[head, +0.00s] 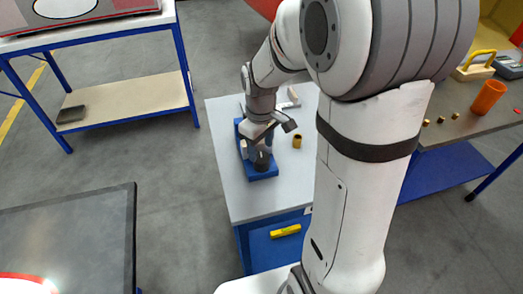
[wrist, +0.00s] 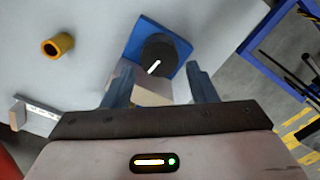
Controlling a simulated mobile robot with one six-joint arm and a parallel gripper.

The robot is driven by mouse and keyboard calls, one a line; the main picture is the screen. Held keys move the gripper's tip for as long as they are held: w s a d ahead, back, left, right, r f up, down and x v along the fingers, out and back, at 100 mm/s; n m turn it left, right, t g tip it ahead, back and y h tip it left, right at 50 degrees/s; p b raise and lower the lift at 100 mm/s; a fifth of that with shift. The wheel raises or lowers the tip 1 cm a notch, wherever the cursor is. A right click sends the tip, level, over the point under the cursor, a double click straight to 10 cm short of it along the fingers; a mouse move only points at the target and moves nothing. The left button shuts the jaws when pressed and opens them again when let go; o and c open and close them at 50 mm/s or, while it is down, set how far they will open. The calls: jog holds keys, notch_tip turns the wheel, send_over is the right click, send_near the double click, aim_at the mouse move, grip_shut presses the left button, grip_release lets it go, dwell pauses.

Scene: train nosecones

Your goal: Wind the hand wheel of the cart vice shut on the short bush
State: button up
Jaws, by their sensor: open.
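The cart vice (head: 262,175) is blue and sits on the pale cart top, below my arm; it also shows in the wrist view (wrist: 140,35). Its hand wheel (wrist: 165,58) is a dark round knob with a white mark, beyond my fingertips. My gripper (wrist: 161,74) is open, its fingers spread either side of a pale beige block (wrist: 152,93) at the vice. I cannot tell whether the fingers touch anything. A brass-coloured bush (wrist: 58,46) stands apart from the vice on the cart top, also in the head view (head: 297,142). No bush is visible in the vice; its jaws are mostly hidden.
A pale stand with a marked strip (wrist: 35,108) is on the cart top. At right, a bench holds an orange cup (head: 488,97) and small brass pieces. The cart's front top is clear.

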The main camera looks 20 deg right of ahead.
aim_at(261, 157)
jog(key=shift+d+f, duration=0.1)
jog(key=shift+f, duration=1.6)
jog(key=shift+d, duration=0.1)
jog(key=c, duration=0.7)
jog(key=shift+s, duration=0.1)
jog(key=shift+m, duration=0.6)
